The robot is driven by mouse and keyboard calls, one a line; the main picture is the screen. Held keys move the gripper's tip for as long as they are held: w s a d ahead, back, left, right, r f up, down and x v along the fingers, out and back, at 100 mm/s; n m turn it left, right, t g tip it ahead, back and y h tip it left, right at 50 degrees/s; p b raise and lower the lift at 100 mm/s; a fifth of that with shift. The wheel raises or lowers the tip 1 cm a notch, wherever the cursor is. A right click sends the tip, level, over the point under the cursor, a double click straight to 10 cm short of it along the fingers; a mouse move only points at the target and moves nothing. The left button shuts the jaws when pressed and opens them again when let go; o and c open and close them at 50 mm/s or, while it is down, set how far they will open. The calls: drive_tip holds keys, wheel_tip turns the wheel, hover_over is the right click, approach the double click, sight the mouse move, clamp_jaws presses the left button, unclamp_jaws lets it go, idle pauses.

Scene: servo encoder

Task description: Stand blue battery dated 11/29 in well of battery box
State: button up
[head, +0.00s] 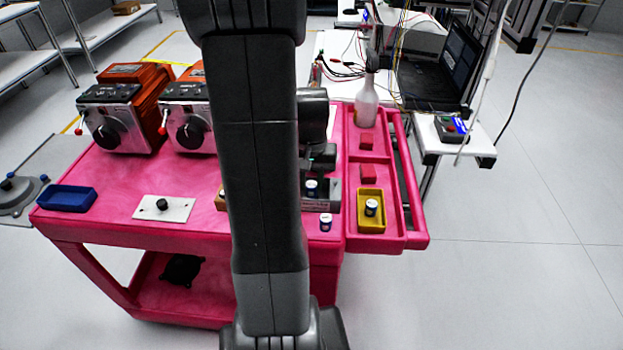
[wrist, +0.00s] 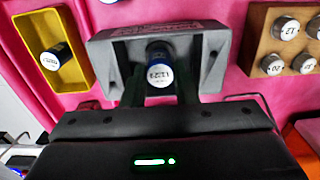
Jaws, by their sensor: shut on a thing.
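The blue battery (wrist: 159,72) has a white top whose printed date starts with 11; its last digits are hard to read. My gripper (wrist: 160,88) is shut on it, one dark finger on each side. The battery is over the grey battery box (wrist: 212,65), within its outline. I cannot tell how deep it sits, since the fingers and battery hide the well. In the head view the battery (head: 312,187) shows at the grey box (head: 335,193), just right of my arm, which hides part of the box.
A yellow tray (wrist: 84,80) holds another dark battery (wrist: 51,62). A wooden block (wrist: 258,42) holds several white-topped batteries. Another battery (head: 326,222) stands on the pink cart (head: 110,205) near its front edge. A blue tray (head: 67,198) lies at the left.

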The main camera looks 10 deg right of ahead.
drive_tip(key=shift+f+b, duration=0.45)
drive_tip(key=shift+f, duration=0.25)
drive_tip(key=shift+f, duration=0.1)
drive_tip(key=o, duration=0.9)
drive_tip(key=shift+c, duration=0.4)
drive_tip(key=shift+r+p, duration=3.05)
drive_tip(key=shift+r, duration=0.85)
drive_tip(key=shift+f, duration=0.2)
wheel_tip(320, 180, down, 7)
drive_tip(key=b, duration=0.6)
drive_tip(key=shift+f, duration=0.1)
